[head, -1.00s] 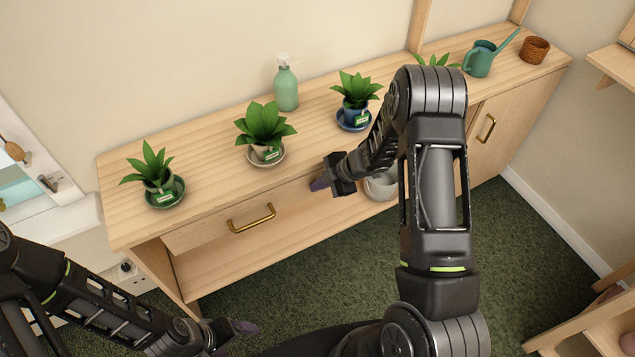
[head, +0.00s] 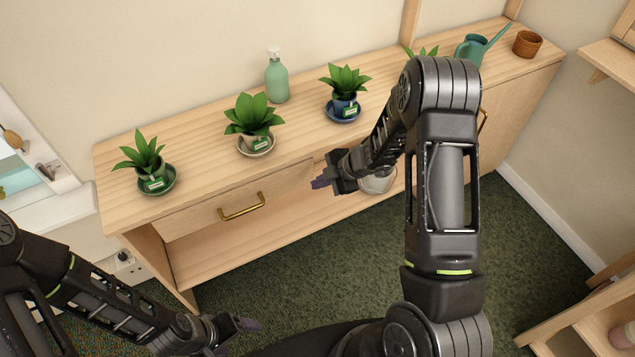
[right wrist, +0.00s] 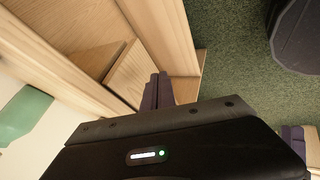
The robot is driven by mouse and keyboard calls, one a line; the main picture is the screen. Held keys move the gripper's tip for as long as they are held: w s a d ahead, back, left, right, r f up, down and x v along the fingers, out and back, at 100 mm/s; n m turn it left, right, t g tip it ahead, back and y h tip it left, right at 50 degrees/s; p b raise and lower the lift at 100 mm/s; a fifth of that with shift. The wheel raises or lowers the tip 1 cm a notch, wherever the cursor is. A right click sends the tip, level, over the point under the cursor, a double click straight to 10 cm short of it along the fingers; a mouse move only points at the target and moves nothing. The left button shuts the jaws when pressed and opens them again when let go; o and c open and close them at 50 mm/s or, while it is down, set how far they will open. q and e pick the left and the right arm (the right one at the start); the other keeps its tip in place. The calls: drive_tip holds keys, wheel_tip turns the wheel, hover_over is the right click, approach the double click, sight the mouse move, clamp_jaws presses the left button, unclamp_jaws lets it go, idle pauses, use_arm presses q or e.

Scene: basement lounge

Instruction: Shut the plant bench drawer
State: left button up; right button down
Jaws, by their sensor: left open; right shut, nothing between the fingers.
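The plant bench (head: 200,190) runs along the wall in the head view. Its drawer (head: 190,216) has a wooden front with a brass handle (head: 241,207). How far the drawer stands out is hard to tell. My right gripper (head: 321,183) is shut and empty, just beyond the right end of the drawer front. In the right wrist view its fingers (right wrist: 157,92) are beside a wooden panel of the bench; contact is unclear. My left gripper (head: 247,325) is open and empty, low over the floor, away from the bench.
Potted plants on saucers (head: 254,144), a green pump bottle (head: 276,80), a watering can (head: 480,48) and a brown basket (head: 527,44) stand on the bench top. A pale pot (head: 377,182) is on the lower shelf, partly hidden. Green carpet (head: 310,260) in front is clear.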

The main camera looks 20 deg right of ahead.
drive_tip(key=v, duration=0.7)
drive_tip(key=shift+r+p, duration=0.2)
drive_tip(key=shift+p, duration=0.1)
drive_tip(key=shift+s, duration=0.1)
drive_tip(key=s+a+f+m+h, duration=0.2)
drive_tip(key=s+a+f+m, duration=0.5)
drive_tip(key=a+f+m, duration=0.5)
drive_tip(key=s+a+f+m+g, duration=0.1)
drive_tip(key=s+a+m+g, duration=0.1)
drive_tip(key=s, duration=0.6)
drive_tip(key=s+a+m+g+y, duration=0.1)
drive_tip(key=s+a+m+g, duration=0.2)
drive_tip(key=s+a+m, duration=0.2)
drive_tip(key=s+a, duration=0.2)
drive_tip(key=s, duration=0.2)
drive_tip(key=shift+s+a+f, duration=0.3)
drive_tip(key=shift+f, duration=0.1)
